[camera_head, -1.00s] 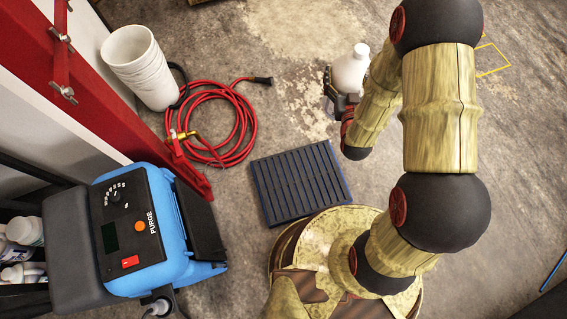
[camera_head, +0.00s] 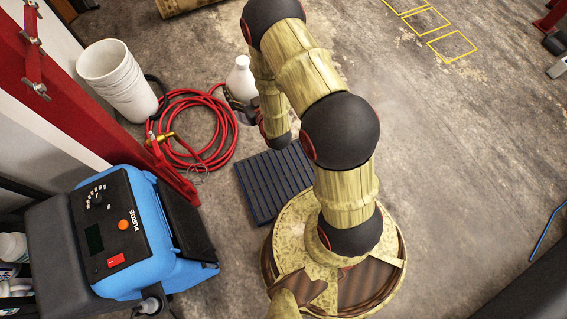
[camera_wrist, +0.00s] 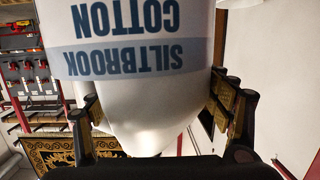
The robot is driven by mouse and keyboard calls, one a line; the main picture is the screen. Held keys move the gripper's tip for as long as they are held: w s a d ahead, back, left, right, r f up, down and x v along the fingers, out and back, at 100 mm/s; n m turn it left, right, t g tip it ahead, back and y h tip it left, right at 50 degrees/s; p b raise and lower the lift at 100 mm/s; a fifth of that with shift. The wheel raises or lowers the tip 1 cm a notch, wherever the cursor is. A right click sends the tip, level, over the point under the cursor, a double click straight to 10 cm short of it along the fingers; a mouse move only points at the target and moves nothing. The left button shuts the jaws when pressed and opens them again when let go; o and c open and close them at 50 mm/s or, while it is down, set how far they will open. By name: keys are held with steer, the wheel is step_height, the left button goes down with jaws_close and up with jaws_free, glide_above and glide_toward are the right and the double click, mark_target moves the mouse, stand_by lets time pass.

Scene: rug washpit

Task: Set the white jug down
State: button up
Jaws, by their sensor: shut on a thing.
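The white jug (camera_head: 242,80) is held in my gripper (camera_head: 238,104) near the upper middle of the head view, partly hidden behind my arm. In the wrist view the jug (camera_wrist: 150,110) fills the middle and shows a blue and white label reading "SILTBROOK COTTON", upside down in that picture. The fingers of my gripper (camera_wrist: 158,125) stand on both sides of the jug and are shut on it. The head view does not clearly show how high the jug is above the floor.
A red coiled hose (camera_head: 192,128) lies left of the jug. Stacked white buckets (camera_head: 118,82) stand farther left. A dark slatted grate (camera_head: 270,185) lies below, with a blue machine (camera_head: 140,235) to its left. Yellow outlined squares (camera_head: 425,20) mark the floor upper right; open floor (camera_head: 450,150) lies right.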

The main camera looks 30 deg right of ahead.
steer(key=d+f, duration=0.1)
steer(key=f, duration=0.2)
steer(key=w+d+f, duration=0.1)
steer(key=f, duration=0.3)
steer(key=d+f, duration=0.2)
steer(key=f, duration=0.2)
steer(key=shift+w+b, duration=0.35)
steer(key=shift+b, duration=0.05)
steer(key=s+d+f+b, duration=0.15)
steer(key=s+f, duration=0.25)
steer(key=f, duration=0.7)
steer(key=s+d+f+h, duration=0.1)
steer(key=s+d+f, duration=0.3)
steer(key=f, duration=0.7)
steer(key=s+d+f+b, duration=0.1)
steer(key=s+f, duration=0.4)
steer(key=f, duration=0.6)
steer(key=w+d+f+b, duration=0.2)
steer(key=d+f+b, duration=0.2)
steer(key=d+f, duration=0.2)
steer(key=w+d+f+b, duration=0.2)
steer(key=d+f+b, duration=0.2)
steer(key=d+f, duration=0.2)
steer(key=shift+w+d+f+m, duration=0.2)
steer(key=shift+w+f+m, duration=0.1)
steer(key=shift+f+m, duration=0.15)
steer(key=o, duration=2.1)
steer(key=shift+s+a+f, duration=0.1)
steer(key=shift+f, duration=0.05)
